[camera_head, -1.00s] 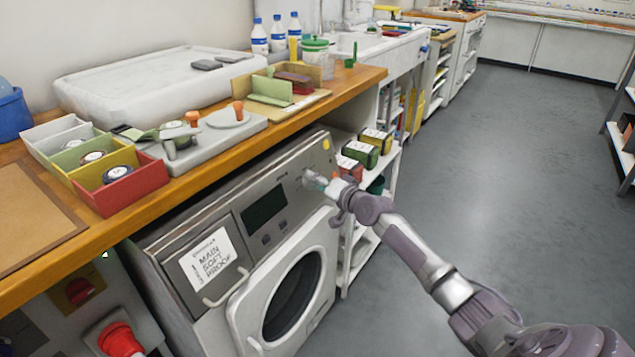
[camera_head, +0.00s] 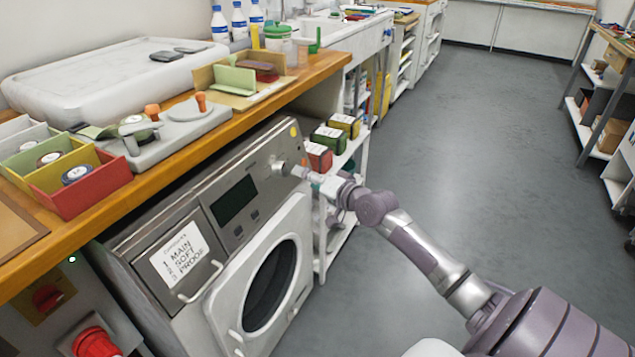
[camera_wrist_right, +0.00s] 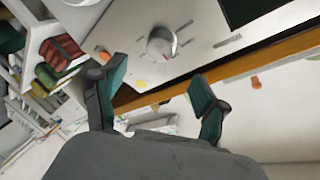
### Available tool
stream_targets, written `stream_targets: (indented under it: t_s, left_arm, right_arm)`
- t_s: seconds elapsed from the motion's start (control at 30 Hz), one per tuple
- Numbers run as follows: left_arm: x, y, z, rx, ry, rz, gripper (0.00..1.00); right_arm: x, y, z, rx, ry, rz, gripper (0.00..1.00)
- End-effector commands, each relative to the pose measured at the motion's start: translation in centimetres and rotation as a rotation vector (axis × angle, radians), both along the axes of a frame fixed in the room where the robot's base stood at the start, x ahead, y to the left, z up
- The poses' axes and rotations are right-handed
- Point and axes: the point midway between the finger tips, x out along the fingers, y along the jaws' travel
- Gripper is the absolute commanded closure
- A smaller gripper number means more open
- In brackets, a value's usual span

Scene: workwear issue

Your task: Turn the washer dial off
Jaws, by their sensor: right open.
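The washer (camera_head: 150,235) stands under the wooden counter. Its dial (camera_head: 277,168) is a round silver knob at the right end of the control panel. In the right wrist view the dial (camera_wrist_right: 161,42) shows a small red mark on its lower right side, with printed marks around it. My right gripper (camera_head: 299,172) is just to the right of the dial. In the wrist view the right gripper (camera_wrist_right: 157,78) is open, its green-padded fingers apart and empty, with the dial beyond the fingertips and not between them. My left gripper is not in view.
Counter (camera_head: 215,110) overhangs the washer top. Shelf boxes, one of them green (camera_head: 328,138), stand close behind my right gripper. The washer door (camera_head: 265,285) is below the panel. A red knob (camera_head: 95,342) is at lower left. The floor (camera_head: 480,150) to the right is clear.

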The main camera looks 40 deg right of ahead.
Motion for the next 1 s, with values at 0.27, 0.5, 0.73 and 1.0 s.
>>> stream_targets:
  t_s: [0.27, 0.5, 0.73, 1.0]
  left_arm:
    - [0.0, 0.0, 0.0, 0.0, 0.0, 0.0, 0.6]
    - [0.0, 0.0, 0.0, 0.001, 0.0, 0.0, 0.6]
    - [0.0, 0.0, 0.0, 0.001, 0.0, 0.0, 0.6]
    - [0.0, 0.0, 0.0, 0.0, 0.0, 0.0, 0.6]
  right_arm:
    - [-3.1, -0.3, 0.5, 0.0, 0.001, 0.0, 0.27]
    - [-3.4, -0.3, 0.6, 0.0, 0.0, 0.0, 0.27]
    - [-3.4, -0.3, 0.6, -0.001, 0.0, 0.0, 0.27]
    - [-3.6, 0.1, -0.9, -0.02, 0.029, 0.004, 0.27]
